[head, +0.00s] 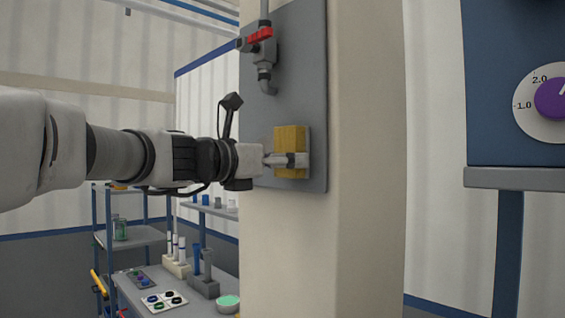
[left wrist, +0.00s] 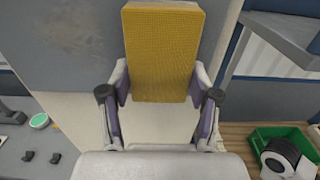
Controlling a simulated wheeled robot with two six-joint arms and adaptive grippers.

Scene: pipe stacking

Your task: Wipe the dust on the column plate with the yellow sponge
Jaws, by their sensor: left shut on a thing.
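The yellow sponge (head: 290,139) is held upright in my left gripper (head: 285,160), close to the grey column plate (head: 300,70) near its lower end. In the left wrist view the sponge (left wrist: 162,50) sits between the two fingers of my left gripper (left wrist: 160,92), which is shut on it. The plate (left wrist: 70,45) fills the upper left there, with a faint brownish dust smudge (left wrist: 88,20) left of the sponge. I cannot tell whether the sponge touches the plate. My right gripper is not in view.
A pipe with a red-handled valve (head: 262,38) is fixed to the plate above the sponge. A low table (head: 135,295) with tubes, holders and a green bowl (head: 228,303) stands at lower left. A blue panel with a purple dial (head: 553,98) is at right.

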